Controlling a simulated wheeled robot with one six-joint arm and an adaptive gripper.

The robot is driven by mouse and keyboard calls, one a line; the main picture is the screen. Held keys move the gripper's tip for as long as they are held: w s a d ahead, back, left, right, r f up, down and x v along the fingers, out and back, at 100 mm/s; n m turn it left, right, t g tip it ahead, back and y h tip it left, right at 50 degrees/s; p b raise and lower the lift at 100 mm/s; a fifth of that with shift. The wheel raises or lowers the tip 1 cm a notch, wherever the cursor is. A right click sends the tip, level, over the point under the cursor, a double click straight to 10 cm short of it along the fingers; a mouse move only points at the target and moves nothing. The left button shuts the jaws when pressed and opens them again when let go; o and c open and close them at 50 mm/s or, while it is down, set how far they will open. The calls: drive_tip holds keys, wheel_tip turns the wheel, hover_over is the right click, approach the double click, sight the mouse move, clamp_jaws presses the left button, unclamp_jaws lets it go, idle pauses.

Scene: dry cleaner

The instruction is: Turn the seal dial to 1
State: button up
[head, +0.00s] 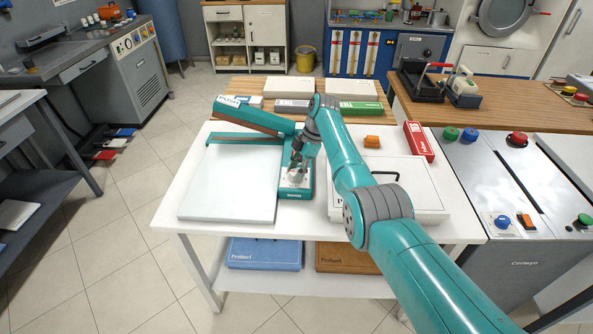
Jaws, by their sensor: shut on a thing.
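A teal sealer (305,191) stands on the white table, with its long teal lid arm (252,117) raised at the back left. Its narrow front-to-back body carries a pale control panel (288,184). My gripper (295,172) reaches down over this panel from the back right and is shut on the seal dial there. The dial is small and mostly hidden by the fingers. Its numbers and pointer cannot be read at this size.
A white board (226,196) lies left of the sealer. A flat white box with a black handle (421,190) lies right, partly behind my arm. Other dials and buttons sit on the grey counter (483,170).

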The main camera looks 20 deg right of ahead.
drive_tip(key=shift+f+n, duration=0.1)
drive_tip(key=shift+n, duration=0.2)
idle(0.4)
drive_tip(key=o, duration=1.1)
drive_tip(key=shift+o, duration=0.2)
drive_tip(key=v, duration=1.2)
drive_tip(key=shift+w+a, duration=0.1)
